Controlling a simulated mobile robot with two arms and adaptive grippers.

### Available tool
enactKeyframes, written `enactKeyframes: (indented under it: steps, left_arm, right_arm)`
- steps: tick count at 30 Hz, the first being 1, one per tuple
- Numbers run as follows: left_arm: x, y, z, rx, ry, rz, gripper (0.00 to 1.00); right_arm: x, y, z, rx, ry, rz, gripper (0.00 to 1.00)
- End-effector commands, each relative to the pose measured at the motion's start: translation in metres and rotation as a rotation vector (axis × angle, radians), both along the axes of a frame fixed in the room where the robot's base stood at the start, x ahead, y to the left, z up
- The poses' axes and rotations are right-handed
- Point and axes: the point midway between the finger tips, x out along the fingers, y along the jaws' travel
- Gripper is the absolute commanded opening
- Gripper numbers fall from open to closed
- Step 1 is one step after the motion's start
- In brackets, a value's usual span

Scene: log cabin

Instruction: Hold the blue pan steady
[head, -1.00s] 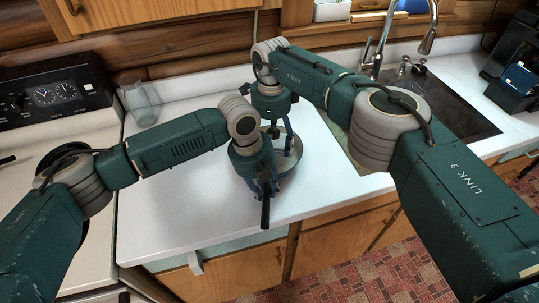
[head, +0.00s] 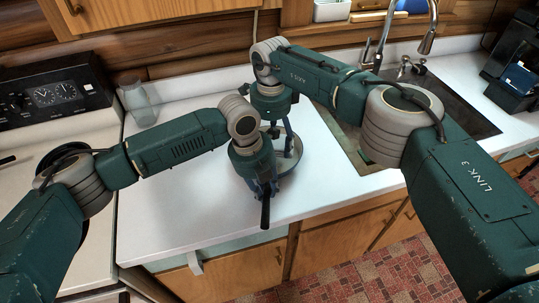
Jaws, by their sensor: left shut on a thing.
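The blue pan (head: 290,158) sits on the white counter, with its grey inside partly showing. Its dark handle (head: 265,212) points toward the counter's front edge. My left gripper (head: 264,188) comes down over the handle and is shut on it. My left wrist hides part of the pan. My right gripper (head: 284,124) reaches down at the far side of the pan; its fingers are mostly hidden behind my arms, so I cannot tell whether it is open or touches the pan.
A clear glass jar (head: 139,103) stands at the back left beside the stove (head: 45,150). The sink (head: 440,105) with its tap (head: 428,38) is at the right. The white counter (head: 180,200) is bare left of the pan.

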Motion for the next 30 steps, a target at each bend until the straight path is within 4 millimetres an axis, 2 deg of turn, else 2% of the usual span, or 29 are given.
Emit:
enactKeyframes:
  steps: [6, 15, 20, 30]
  left_arm:
    - [0.000, -0.001, 0.001, -0.002, -0.002, -0.001, 0.00]
    - [0.000, -0.001, 0.001, -0.002, -0.002, -0.001, 0.00]
    - [0.000, -0.001, 0.001, -0.002, -0.002, -0.001, 0.00]
    - [0.000, -0.001, 0.001, -0.002, -0.002, -0.001, 0.00]
  right_arm:
    - [-0.010, 0.000, 0.001, 0.000, -0.001, -0.001, 0.52]
    - [0.010, -0.001, 0.003, -0.001, -0.001, -0.004, 0.52]
    - [0.012, -0.003, 0.003, -0.001, 0.000, -0.001, 0.52]
    - [-0.009, 0.000, 0.005, 0.000, -0.001, 0.002, 0.52]
